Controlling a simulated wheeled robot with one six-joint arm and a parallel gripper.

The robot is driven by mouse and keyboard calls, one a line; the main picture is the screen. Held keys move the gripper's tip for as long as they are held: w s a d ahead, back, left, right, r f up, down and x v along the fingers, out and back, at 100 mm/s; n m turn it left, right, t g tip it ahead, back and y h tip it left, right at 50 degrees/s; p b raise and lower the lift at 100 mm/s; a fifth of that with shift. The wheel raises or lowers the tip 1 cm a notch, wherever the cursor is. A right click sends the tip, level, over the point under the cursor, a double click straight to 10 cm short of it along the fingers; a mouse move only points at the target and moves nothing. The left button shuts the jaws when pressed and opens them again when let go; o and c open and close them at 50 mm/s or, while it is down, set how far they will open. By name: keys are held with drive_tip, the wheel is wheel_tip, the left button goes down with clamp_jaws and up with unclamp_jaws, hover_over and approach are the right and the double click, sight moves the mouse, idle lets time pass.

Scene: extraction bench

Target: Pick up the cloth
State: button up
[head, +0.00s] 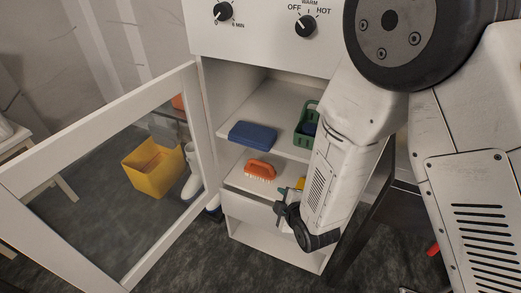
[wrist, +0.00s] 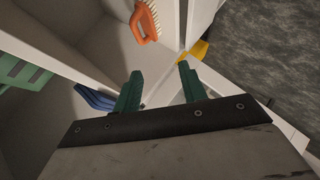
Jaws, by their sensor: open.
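A blue folded thing, which looks like the cloth (head: 252,135), lies near the front edge of the upper shelf. In the wrist view the blue cloth (wrist: 94,97) shows its layered edge at the left, partly hidden behind a finger. My gripper (head: 284,209) is lower, in front of the drawer and to the right of the cloth. In the wrist view my gripper (wrist: 160,82) has its two green fingers apart with nothing held between them.
An orange brush (head: 261,169) lies below the cloth. A green basket (head: 303,137) stands right of it on the shelf. A small yellow thing (wrist: 198,49) is near my gripper. The open glazed door (head: 150,88) stands left; a yellow bin (head: 153,168) shows through it.

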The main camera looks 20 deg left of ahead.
wheel_tip(320, 180, up, 3)
drive_tip(key=w+a+n+t+y, duration=0.1)
drive_tip(key=a+n+t+y, duration=0.1)
drive_tip(key=n+t+y, duration=0.3)
drive_tip(key=n, duration=0.1)
approach(262, 146)
drive_tip(key=shift+s+a+f+x, duration=0.1)
drive_tip(key=shift+f+x, duration=0.05)
drive_tip(key=shift+x, duration=1.3)
drive_tip(key=shift+s+a+f+x, duration=0.1)
drive_tip(key=shift+f+x, duration=0.1)
drive_tip(key=shift+x, duration=1.2)
drive_tip(key=shift+s+a+f+x, duration=0.1)
drive_tip(key=shift+f+x, duration=0.05)
drive_tip(key=shift+x, duration=1.3)
drive_tip(key=c, duration=0.8)
drive_tip(key=shift+r, duration=1.25)
drive_tip(key=s+d+r, duration=0.5)
drive_tip(key=s+d, duration=0.4)
drive_tip(key=s, duration=0.1)
drive_tip(key=shift+s, duration=0.3)
drive_tip(key=shift+d, duration=0.1)
